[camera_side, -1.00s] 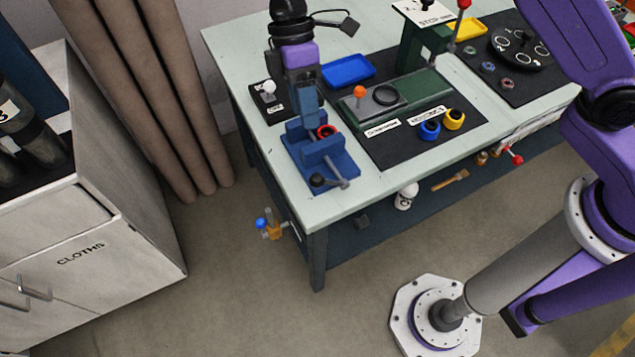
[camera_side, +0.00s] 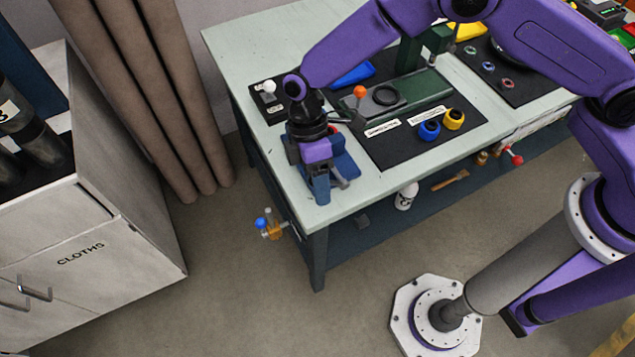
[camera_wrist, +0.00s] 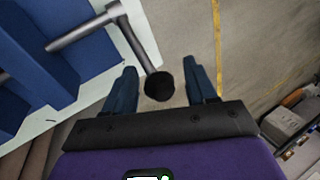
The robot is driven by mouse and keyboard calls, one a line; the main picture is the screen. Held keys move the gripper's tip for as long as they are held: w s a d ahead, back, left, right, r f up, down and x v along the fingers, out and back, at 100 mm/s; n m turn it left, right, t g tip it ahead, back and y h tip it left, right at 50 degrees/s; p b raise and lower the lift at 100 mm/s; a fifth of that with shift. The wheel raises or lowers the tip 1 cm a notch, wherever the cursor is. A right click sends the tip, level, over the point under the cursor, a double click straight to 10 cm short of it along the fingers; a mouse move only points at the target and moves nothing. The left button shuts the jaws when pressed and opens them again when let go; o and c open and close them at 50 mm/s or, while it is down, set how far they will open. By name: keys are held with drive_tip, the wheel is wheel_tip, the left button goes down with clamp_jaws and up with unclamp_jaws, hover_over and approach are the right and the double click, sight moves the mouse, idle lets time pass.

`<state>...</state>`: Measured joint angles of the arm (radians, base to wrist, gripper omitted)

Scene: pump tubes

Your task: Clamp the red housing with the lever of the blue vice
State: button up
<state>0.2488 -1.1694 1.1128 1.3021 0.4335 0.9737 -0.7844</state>
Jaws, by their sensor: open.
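The blue vice (camera_side: 346,165) sits at the table's near left corner, partly covered by my gripper in the side view. Its blue body also fills the left of the wrist view (camera_wrist: 45,60). The vice lever (camera_wrist: 134,42) is a grey metal rod with a black ball knob (camera_wrist: 159,87) at its end. My gripper (camera_wrist: 161,68) is open, its dark blue fingers on either side of the knob, with gaps showing on both sides in this view. In the side view my gripper (camera_side: 320,190) points down at the vice's front.
A black mat holds a green fixture with an orange-knobbed lever (camera_side: 359,92). A blue ring (camera_side: 429,130) and a yellow ring (camera_side: 454,119) lie on the mat's right. A white-knobbed switch (camera_side: 269,88) stands behind the vice. The table edge is just in front of the vice.

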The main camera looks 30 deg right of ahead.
drive_tip(key=shift+s+f, duration=0.2)
drive_tip(key=shift+f, duration=0.25)
clamp_jaws()
drive_tip(key=shift+r, duration=0.1)
drive_tip(key=shift+d+r+n+y, duration=0.3)
drive_tip(key=shift+d+r+y, duration=0.35)
drive_tip(key=shift+y, duration=0.65)
unclamp_jaws()
